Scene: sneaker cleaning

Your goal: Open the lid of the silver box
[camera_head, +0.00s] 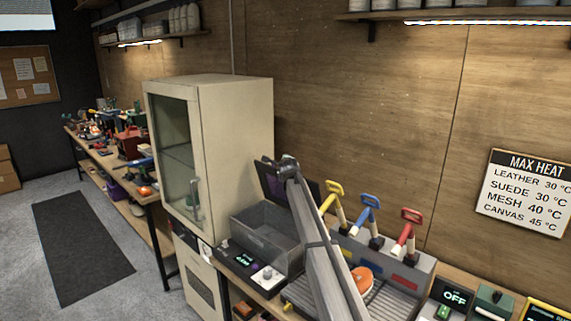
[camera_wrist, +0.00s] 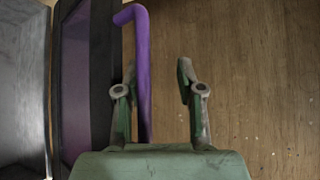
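A grey, open-topped metal box (camera_head: 262,237) stands on the bench in front of the beige cabinet; it is most likely the silver box. A dark panel with a purple face (camera_head: 272,184) stands raised at its back, seemingly its lid, partly hidden by my arm. In the wrist view the box (camera_wrist: 22,90) is at left and the dark-framed purple panel (camera_wrist: 88,85) beside it. A bent purple handle (camera_wrist: 143,60) lies between my gripper's (camera_wrist: 155,72) open fingers, close to the left one. Contact with that finger is unclear. In the head view my gripper (camera_head: 277,164) is by the panel.
A grey holder (camera_head: 385,262) with yellow, blue and red handled tools stands right of my arm. An orange round object (camera_head: 362,278) lies near a ribbed tray. The beige cabinet (camera_head: 232,140) is close on the left. The wooden wall is behind.

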